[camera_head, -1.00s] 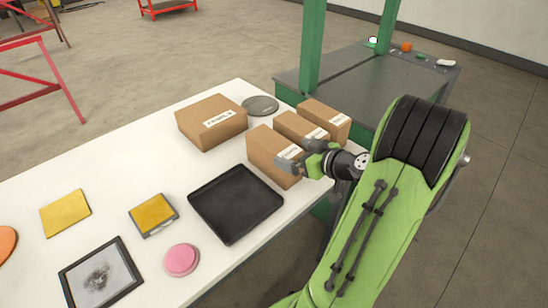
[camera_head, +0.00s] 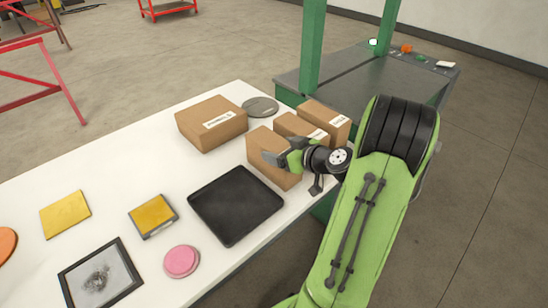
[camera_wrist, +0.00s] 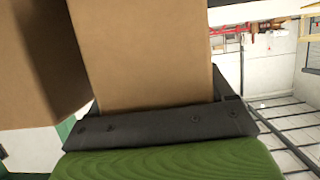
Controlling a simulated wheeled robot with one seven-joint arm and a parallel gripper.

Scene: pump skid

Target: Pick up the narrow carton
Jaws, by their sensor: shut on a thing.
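Three brown cartons stand in a row at the table's right end. My gripper (camera_head: 283,157) is at the nearest one, a narrow upright carton (camera_head: 260,145), and is shut on it. Its label is hidden behind my gripper. The carton is upright and I cannot see a gap under it. In the wrist view this carton (camera_wrist: 145,55) rises from between the jaws of my gripper (camera_wrist: 160,125). Another brown carton surface (camera_wrist: 35,65) is close on its left. The middle carton (camera_head: 290,126) and the far carton (camera_head: 325,118) stand behind, close together.
A wider labelled box (camera_head: 205,128) and a grey disc (camera_head: 260,107) lie farther back. A black tray (camera_head: 235,205) is close in front of the held carton. A green post (camera_head: 312,50) and grey bench (camera_head: 350,80) stand beyond the table (camera_head: 110,175).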

